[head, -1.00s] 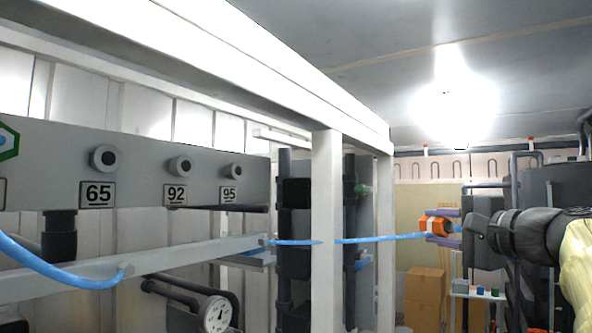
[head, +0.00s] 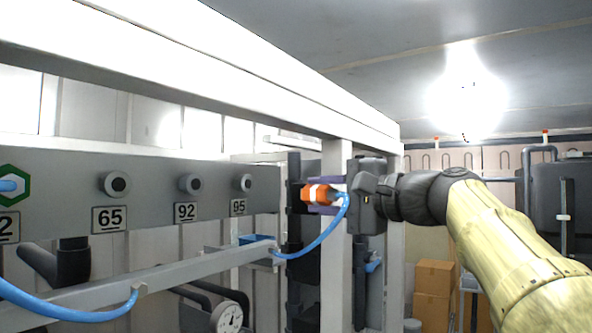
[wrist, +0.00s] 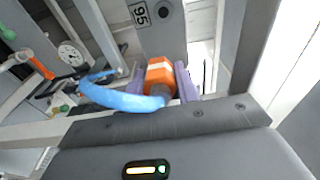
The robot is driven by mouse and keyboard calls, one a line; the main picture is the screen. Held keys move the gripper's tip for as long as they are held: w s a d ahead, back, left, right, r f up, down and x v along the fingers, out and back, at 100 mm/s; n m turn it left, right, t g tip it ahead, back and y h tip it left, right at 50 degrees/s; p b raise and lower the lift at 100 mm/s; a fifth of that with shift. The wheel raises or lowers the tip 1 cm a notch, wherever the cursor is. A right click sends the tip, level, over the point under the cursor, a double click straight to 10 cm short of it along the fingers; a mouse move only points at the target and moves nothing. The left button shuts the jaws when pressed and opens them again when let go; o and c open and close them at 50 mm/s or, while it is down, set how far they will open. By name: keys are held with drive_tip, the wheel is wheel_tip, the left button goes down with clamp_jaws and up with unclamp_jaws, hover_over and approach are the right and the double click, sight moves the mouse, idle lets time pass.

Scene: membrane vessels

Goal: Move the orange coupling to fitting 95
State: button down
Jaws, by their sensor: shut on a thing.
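The orange coupling (head: 316,194) has a white band and a blue hose (head: 325,238) on its back end. My gripper (head: 322,195) is shut on it with purple fingers, in front of the white post and right of the panel. In the wrist view the coupling (wrist: 160,75) sits between the two fingers (wrist: 162,82), with the hose curving off to the left. Fitting 95 (head: 244,183) is a dark-centred round port above its label (head: 238,207), left of the coupling and apart from it. The wrist view shows the 95 label (wrist: 140,14) and port (wrist: 163,12) near the top.
Fittings 92 (head: 190,184) and 65 (head: 115,185) sit further left on the grey panel. A white post (head: 336,240) stands by my gripper, under an overhead beam. A grey rail (head: 180,272) carries the hose below the panel. A gauge (head: 228,316) is low down.

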drive_tip(key=n+g+y, duration=0.1)
drive_tip(key=g, duration=0.1)
approach(248, 184)
drive_tip(key=shift+s+f, duration=0.2)
drive_tip(key=shift+d, duration=0.1)
drive_tip(key=shift+p, duration=0.3)
drive_tip(key=shift+p+x, duration=0.75)
drive_tip(key=shift+x, duration=1.5)
drive_tip(key=shift+w+a+r, duration=0.1)
drive_tip(key=shift+w+a, duration=0.35)
drive_tip(key=shift+a, duration=0.05)
drive_tip(key=shift+w+a, duration=0.3)
drive_tip(key=shift+a, duration=0.1)
idle(0.5)
drive_tip(key=c, duration=0.9)
unclamp_jaws()
